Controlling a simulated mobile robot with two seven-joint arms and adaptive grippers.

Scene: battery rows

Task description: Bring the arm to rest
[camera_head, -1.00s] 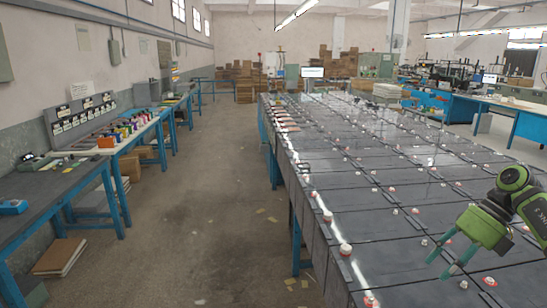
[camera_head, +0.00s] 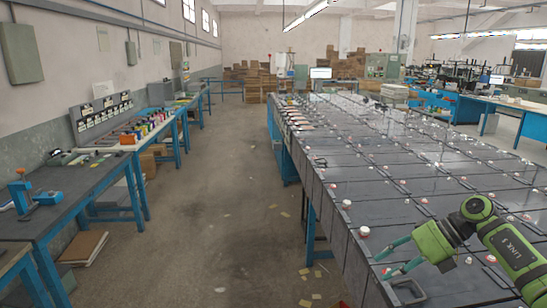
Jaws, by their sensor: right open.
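My right gripper (camera_head: 392,259) is at the lower right of the head view, at the end of my green and black arm. Its two teal fingers point left and are spread apart with nothing between them. It is above the near part of the long dark row of batteries (camera_head: 345,180). I cannot tell how high above the battery tops it is. My left gripper is not in the view.
A blue-legged workbench (camera_head: 60,205) with a blue tool (camera_head: 22,192) stands on the left. A concrete aisle (camera_head: 225,200) with a few scraps of paper runs clear between bench and batteries. Cardboard boxes (camera_head: 255,80) are stacked at the far end.

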